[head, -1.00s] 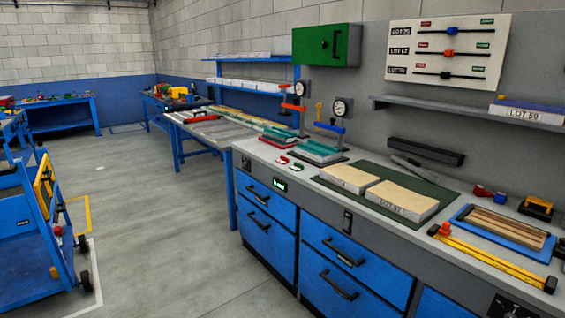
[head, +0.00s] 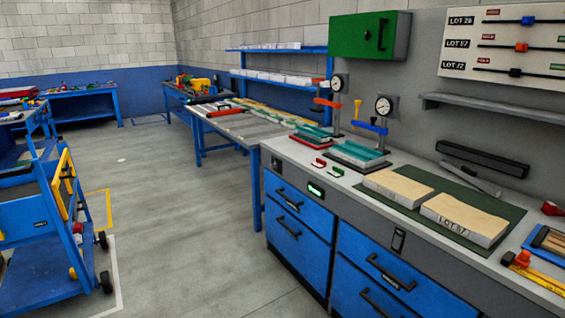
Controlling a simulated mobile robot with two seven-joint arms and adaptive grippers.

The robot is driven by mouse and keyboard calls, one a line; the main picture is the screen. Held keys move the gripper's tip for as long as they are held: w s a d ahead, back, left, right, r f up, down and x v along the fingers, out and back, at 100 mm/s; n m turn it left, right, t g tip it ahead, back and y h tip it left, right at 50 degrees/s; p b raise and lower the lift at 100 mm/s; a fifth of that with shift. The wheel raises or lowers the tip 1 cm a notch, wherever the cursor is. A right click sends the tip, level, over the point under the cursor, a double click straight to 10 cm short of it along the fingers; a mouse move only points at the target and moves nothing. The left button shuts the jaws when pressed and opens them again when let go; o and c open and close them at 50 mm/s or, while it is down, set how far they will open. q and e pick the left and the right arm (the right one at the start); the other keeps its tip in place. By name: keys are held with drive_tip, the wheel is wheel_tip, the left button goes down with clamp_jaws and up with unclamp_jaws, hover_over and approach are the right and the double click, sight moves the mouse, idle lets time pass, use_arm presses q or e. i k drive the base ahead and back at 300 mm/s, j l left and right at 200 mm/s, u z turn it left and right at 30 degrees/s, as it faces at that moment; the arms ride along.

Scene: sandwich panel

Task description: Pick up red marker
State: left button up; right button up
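A small red piece (head: 319,163), which looks like the red marker, lies on the grey workbench top (head: 285,150) near its far left end. A similar small green piece (head: 336,172) lies close beside it, to the right. Both are small in the head view and their exact shape is hard to tell. Neither of my grippers is in view.
Press stands with teal blocks (head: 357,153) stand behind the small pieces. Two pale LOT panels (head: 465,217) lie on a green mat (head: 421,214). Blue drawers (head: 300,217) front the bench. A blue cart (head: 40,240) stands left; the floor (head: 180,230) between is clear.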

sight(320, 164)
drive_tip(key=i+j+u, duration=0.35)
drive_tip(key=i, duration=0.3)
drive_tip(key=i+u, duration=0.35)
drive_tip(key=i, duration=0.25)
drive_tip(key=i+z, duration=0.35)
drive_tip(key=i+j+z, duration=0.15)
drive_tip(key=i+z, duration=0.2)
drive_tip(key=i+j+z, duration=0.2)
drive_tip(key=z, duration=0.2)
drive_tip(key=i+j+z, duration=0.15)
drive_tip(key=z, duration=0.25)
drive_tip(key=i+j+z, duration=0.2)
drive_tip(key=z, duration=0.15)
drive_tip(key=i+j+z, duration=0.1)
drive_tip(key=j+z, duration=0.3)
drive_tip(key=l, duration=0.1)
